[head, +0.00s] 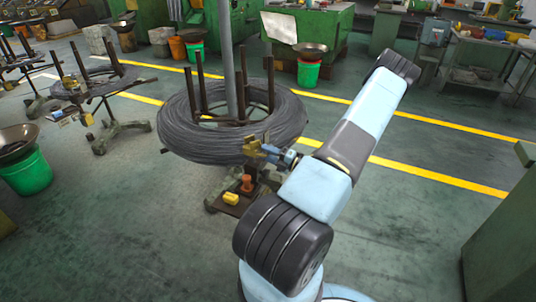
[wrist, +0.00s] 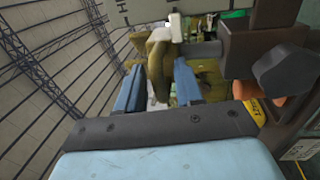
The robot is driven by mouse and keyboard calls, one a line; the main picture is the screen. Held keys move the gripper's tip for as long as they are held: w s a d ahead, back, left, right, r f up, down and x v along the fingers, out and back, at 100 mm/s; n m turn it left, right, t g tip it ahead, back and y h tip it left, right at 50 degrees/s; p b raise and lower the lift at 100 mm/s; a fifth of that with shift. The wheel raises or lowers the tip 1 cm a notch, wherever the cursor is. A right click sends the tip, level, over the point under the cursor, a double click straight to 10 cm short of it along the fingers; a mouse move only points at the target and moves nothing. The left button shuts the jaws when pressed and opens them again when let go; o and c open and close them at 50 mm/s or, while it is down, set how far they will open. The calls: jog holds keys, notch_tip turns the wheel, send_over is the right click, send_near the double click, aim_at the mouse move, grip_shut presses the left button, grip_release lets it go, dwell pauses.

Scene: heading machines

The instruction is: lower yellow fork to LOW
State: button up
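The yellow fork (head: 254,149) is a dull yellow piece at the near edge of the wire coil in the head view. My gripper (head: 287,157) is right beside it, reaching in from the right. In the wrist view the fork (wrist: 158,52) shows just beyond and between the two blue fingers of my gripper (wrist: 160,78). The fingers stand apart with a gap between them. I cannot tell whether either finger touches the fork. A dark block with a shaft (wrist: 258,55) is close on the right. No LOW marking is legible.
The wire coil (head: 180,122) lies on a stand with upright posts, just behind my gripper. Below are an orange part (head: 247,183) and a yellow block (head: 231,198) on a dark base. A second coil stand (head: 95,85) is at left.

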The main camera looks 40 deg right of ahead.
aim_at(268, 170)
jog(key=shift+c, duration=0.2)
grip_shut()
jog(key=shift+f, duration=0.1)
notch_tip(268, 170, down, 5)
jog(key=shift+r, duration=0.15)
jog(key=shift+s+f, duration=0.1)
jog(key=shift+f, duration=0.25)
grip_release()
jog(key=shift+f, duration=0.1)
jog(key=shift+o, duration=0.2)
